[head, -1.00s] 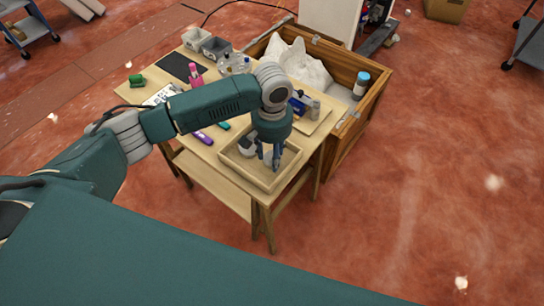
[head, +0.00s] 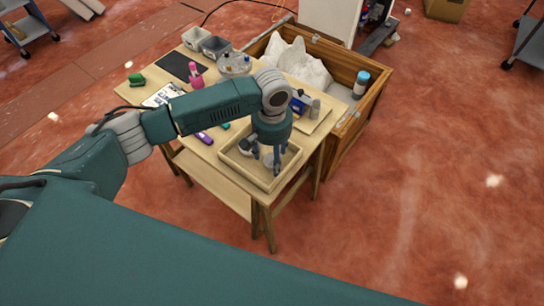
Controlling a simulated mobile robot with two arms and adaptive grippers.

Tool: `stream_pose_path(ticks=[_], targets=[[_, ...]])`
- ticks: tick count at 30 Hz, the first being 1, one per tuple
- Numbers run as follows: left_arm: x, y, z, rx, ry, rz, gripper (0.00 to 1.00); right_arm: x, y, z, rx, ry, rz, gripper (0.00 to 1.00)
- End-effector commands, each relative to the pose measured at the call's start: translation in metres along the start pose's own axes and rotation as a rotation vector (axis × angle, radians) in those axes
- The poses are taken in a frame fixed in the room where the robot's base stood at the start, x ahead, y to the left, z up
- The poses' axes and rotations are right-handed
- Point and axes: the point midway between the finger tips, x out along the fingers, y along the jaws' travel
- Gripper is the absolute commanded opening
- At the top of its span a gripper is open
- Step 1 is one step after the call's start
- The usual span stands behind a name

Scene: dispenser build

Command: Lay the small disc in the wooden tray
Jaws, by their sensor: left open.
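The wooden tray (head: 241,173) sits at the near corner of the wooden table, with low walls. My left gripper (head: 269,167) points down into the tray, its fingers spread apart and open. A small pale round thing (head: 268,159) shows at the fingers, low in the tray; it looks like the small disc, but the fingers partly cover it. I cannot tell whether the fingers touch it. A grey and dark thing (head: 246,146) shows at the tray's left side beside the gripper, too small to make out. My right gripper is not in view.
The table also holds a pink bottle (head: 195,76), a purple item (head: 204,138), a green item (head: 136,80), a black mat (head: 180,65) and grey bins (head: 215,47). A wooden crate (head: 368,107) with a white sack (head: 298,64) stands behind. Open red floor lies to the right.

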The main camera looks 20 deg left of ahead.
Motion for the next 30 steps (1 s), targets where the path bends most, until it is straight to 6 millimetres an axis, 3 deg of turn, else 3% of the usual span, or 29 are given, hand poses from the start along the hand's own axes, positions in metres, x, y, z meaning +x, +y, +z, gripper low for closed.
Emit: stream_pose_path(ticks=[15, 21, 30], targets=[[-0.099, 0.001, -0.001, 0.001, 0.002, 0.002, 0.6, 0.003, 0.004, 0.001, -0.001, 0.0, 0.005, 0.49], [-0.115, 0.0, 0.0, 0.0, 0.001, 0.001, 0.6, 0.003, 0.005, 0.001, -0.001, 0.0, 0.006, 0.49], [-0.116, 0.0, 0.0, 0.0, 0.0, 0.001, 0.6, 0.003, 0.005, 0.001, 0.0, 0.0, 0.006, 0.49]])
